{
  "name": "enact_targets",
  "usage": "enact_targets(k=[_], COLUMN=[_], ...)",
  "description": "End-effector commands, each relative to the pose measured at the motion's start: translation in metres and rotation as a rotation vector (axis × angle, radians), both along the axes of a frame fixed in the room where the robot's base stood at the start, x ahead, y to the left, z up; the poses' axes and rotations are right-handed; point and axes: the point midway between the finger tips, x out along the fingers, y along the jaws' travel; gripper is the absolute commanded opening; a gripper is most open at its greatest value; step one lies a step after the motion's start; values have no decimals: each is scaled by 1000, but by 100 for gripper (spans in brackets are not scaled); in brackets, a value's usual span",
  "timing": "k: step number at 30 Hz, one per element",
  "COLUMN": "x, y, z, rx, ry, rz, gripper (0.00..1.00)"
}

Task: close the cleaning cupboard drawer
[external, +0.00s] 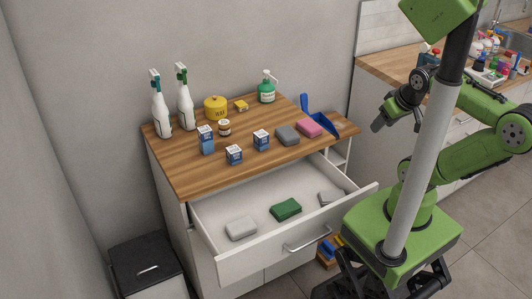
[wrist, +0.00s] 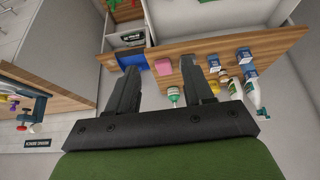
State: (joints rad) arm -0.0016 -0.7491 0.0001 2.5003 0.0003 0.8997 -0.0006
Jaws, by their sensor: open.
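The cleaning cupboard drawer (external: 262,243) is pulled out from the white cupboard below the wooden top (external: 190,177). Its bar handle (external: 308,239) is on the front panel. Inside lie a light grey sponge (external: 240,228), a green sponge (external: 285,209) and a grey item (external: 330,198). My gripper (external: 384,115) is raised to the right of the cupboard, apart from the drawer. In the wrist view my gripper (wrist: 160,75) has its two fingers spread with nothing between them. Part of the drawer's right end is hidden by my arm and base.
Another counter (external: 383,63) is at right. Floor shows at lower right.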

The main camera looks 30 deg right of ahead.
Motion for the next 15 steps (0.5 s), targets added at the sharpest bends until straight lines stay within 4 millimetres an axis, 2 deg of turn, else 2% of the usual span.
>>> enact_targets(k=[1, 2, 5, 8, 10, 13, 15], x=[2, 4, 16, 28, 30, 19, 1], y=[2, 5, 28, 69, 103, 158, 194], z=[-3, -5, -23, -52, -75, -113, -141], rx=[-5, -9, -50, -127, -191, -299, -376], ry=[6, 14, 62, 125, 162, 206, 224], rz=[19, 43, 204, 457, 650, 947, 1145], gripper=[43, 39, 38, 38, 38, 38, 38])
